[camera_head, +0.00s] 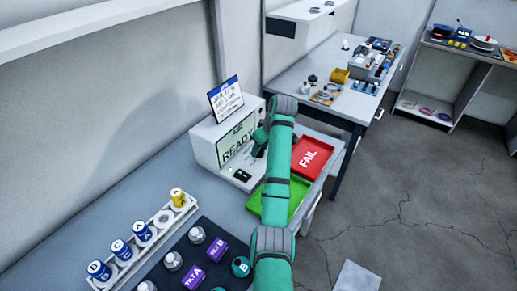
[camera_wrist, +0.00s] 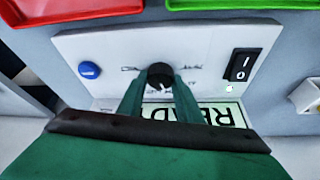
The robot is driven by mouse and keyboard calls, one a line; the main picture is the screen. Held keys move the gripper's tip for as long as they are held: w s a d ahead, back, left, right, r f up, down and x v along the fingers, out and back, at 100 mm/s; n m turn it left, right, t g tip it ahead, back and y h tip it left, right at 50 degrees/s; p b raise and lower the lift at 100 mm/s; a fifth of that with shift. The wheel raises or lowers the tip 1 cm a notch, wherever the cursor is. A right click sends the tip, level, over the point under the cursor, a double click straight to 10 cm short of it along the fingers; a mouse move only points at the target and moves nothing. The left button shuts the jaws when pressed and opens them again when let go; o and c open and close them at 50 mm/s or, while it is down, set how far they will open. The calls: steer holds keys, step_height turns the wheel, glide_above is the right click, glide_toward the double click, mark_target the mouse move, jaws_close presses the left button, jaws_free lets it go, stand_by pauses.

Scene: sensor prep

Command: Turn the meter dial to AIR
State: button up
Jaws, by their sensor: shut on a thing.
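The meter (camera_head: 207,150) is a white box on the bench, and its screen (camera_head: 238,146) reads "AIR" above "READY". In the wrist view the meter's front panel (camera_wrist: 110,50) appears upside down, with the black dial (camera_wrist: 159,70) at its middle. My gripper (camera_wrist: 160,86) has its two green fingers on either side of the dial and is shut on it. A pale mark shows on the dial near the fingertips; the small labels beside it are too blurred to read. In the head view my arm hides the dial and most of my gripper (camera_head: 259,143).
A blue button (camera_wrist: 89,70) and a black rocker switch (camera_wrist: 241,65) flank the dial. A red FAIL tray (camera_head: 325,152) and a green tray (camera_head: 297,197) lie close to the meter. A rack (camera_head: 118,276) of labelled jars stands at front left. A card (camera_head: 226,99) stands on the meter.

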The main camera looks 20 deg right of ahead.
steer(key=o, duration=1)
steer(key=shift+o, duration=0.2)
steer(key=shift+d, duration=0.15)
steer(key=shift+s+r, duration=0.1)
steer(key=shift+r, duration=0.05)
steer(key=v, duration=1)
steer(key=shift+d+r, duration=0.2)
steer(key=shift+r, duration=0.05)
steer(key=shift+s+a, duration=0.1)
steer(key=shift+s, duration=0.1)
